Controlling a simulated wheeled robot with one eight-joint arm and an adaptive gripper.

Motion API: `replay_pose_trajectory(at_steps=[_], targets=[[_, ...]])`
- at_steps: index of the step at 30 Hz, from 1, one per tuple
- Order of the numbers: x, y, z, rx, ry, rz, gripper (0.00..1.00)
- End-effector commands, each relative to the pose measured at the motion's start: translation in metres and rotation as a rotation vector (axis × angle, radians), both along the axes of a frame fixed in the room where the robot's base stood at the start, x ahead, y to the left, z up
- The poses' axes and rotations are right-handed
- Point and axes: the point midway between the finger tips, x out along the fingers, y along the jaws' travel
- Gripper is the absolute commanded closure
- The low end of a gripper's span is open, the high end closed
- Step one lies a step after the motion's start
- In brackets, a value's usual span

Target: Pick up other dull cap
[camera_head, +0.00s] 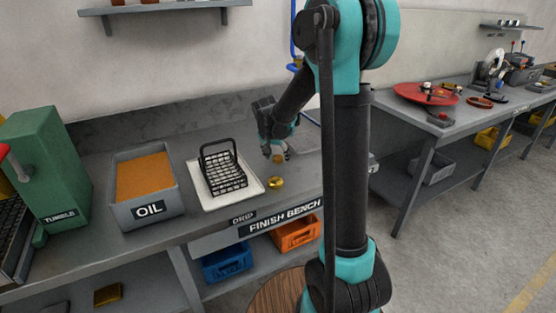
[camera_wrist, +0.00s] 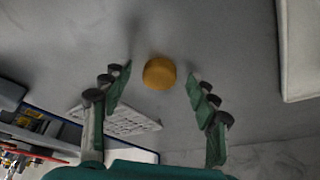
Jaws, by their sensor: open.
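A dull brownish-yellow cap (camera_head: 278,158) sits on the finish bench (camera_head: 300,178) just below my gripper (camera_head: 272,150). In the wrist view the dull cap (camera_wrist: 160,73) lies between my two spread fingertips, slightly beyond them, with bench showing on both sides of it. My gripper is open and empty. A shiny gold cap (camera_head: 276,182) lies on the bench nearer the front edge, apart from the dull one.
A white drip tray (camera_head: 252,188) holding a black wire basket (camera_head: 222,170) stands left of the caps. Further left are the oil bin (camera_head: 150,211) and a green tumbler (camera_head: 48,165). A pale ribbed panel (camera_wrist: 125,120) lies beyond my left finger in the wrist view.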

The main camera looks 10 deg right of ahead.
Motion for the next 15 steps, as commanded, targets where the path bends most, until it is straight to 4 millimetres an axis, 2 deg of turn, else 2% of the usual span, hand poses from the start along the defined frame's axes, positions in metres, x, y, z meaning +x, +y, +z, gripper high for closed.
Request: replay_pose_trajectory(at_steps=[3,15], targets=[[-0.0001,0.0,0.0002,0.0,0.0,0.0,0.41],[-0.0002,0.0002,0.0003,0.0,0.0,0.0,0.9]])
